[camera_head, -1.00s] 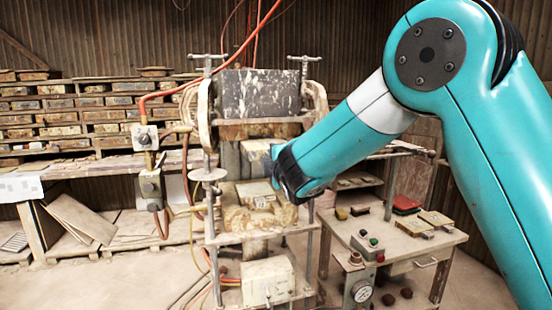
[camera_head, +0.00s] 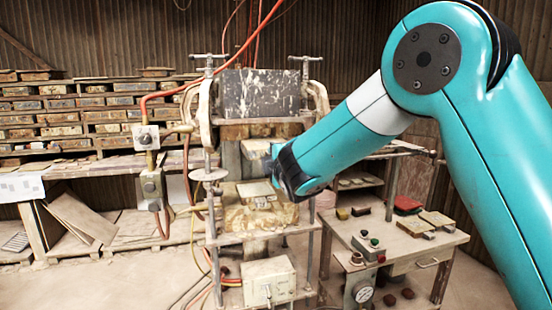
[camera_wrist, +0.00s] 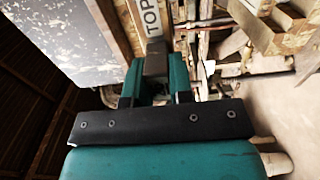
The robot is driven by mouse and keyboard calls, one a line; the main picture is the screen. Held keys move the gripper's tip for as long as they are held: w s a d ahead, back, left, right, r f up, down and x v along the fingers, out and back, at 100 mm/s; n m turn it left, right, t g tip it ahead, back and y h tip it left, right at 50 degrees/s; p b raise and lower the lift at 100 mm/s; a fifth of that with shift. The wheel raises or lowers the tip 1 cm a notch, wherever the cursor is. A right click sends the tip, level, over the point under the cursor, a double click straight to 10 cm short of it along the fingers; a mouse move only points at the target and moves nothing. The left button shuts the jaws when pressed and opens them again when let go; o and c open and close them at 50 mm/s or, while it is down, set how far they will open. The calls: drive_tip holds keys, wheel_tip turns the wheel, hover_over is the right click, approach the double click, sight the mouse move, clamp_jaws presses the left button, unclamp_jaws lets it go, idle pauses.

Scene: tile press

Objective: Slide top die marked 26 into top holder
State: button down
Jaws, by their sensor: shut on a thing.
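My gripper (camera_wrist: 155,66) is shut on the top die (camera_wrist: 152,18), whose pale label reads "TOP" in the wrist view; a number is not legible. In the head view the held pale die (camera_head: 258,149) is partly hidden by my gripper (camera_head: 272,166). It is inside the press opening, just under the wooden top holder (camera_head: 236,131). The holder also seems to show as a brown strip (camera_wrist: 113,22) beside the die in the wrist view. I cannot tell whether the die touches the holder.
The press's speckled upper block (camera_head: 262,93) is above the holder. A lower die (camera_head: 257,188) lies on a worn block (camera_head: 238,219) below. Press posts (camera_head: 208,225) flank the opening. A side table (camera_head: 400,245) with small blocks and a control box stands right.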

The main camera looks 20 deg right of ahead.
drive_tip(key=shift+w+r, duration=0.1)
drive_tip(key=shift+r, duration=0.1)
drive_tip(key=shift+w, duration=0.5)
drive_tip(key=shift+w, duration=0.2)
drive_tip(key=shift+w, duration=0.3)
drive_tip(key=shift+w+p, duration=0.1)
drive_tip(key=shift+p, duration=0.2)
idle(0.3)
drive_tip(key=shift+w+p, duration=0.3)
drive_tip(key=shift+w, duration=0.6)
drive_tip(key=shift+w, duration=0.15)
drive_tip(key=shift+w+p, duration=0.55)
drive_tip(key=shift+w, duration=0.8)
